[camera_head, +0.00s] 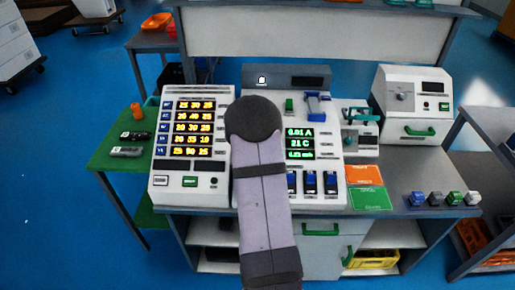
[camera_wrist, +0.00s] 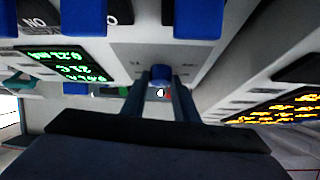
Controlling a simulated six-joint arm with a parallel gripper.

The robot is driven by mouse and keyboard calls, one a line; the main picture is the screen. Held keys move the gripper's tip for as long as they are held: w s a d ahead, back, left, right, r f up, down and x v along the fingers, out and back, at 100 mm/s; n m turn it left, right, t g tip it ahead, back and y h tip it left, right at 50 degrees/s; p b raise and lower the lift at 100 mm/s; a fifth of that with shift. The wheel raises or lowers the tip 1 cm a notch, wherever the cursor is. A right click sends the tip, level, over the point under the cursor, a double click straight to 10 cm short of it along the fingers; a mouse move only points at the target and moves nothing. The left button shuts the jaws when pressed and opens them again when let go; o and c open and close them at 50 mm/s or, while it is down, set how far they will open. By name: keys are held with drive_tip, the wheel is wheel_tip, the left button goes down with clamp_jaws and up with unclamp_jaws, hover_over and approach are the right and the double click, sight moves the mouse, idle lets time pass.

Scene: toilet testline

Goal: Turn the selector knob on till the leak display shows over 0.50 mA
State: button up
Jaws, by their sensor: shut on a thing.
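The leak display (camera_head: 300,155) is the bottom green line on the central panel, under lines reading 0.01 A and 21 C. Its small digits look like about 0.21 mA. The same green display (camera_wrist: 65,65) shows upside down in the wrist view. My gripper (camera_wrist: 161,84) has its two fingers on either side of a blue knob (camera_wrist: 160,73), which I take for the selector knob, and is shut on it. The knob's pointer direction cannot be made out. In the head view my arm hides the gripper and the knob.
Blue switches (camera_head: 310,183) stand close to the right of my arm. A panel of yellow digits (camera_head: 194,128) is at the left. Orange (camera_head: 364,175) and green (camera_head: 370,199) cards lie on the right, near several small coloured blocks (camera_head: 436,199).

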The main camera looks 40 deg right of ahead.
drive_tip(key=shift+w+a+m+g, duration=0.1)
drive_tip(key=shift+m+g, duration=0.4)
drive_tip(key=shift+m, duration=0.3)
drive_tip(key=shift+h, duration=0.3)
drive_tip(key=o, duration=1.1)
drive_tip(key=shift+b+v, duration=1.1)
drive_tip(key=shift+v, duration=2.6)
drive_tip(key=shift+r, duration=0.1)
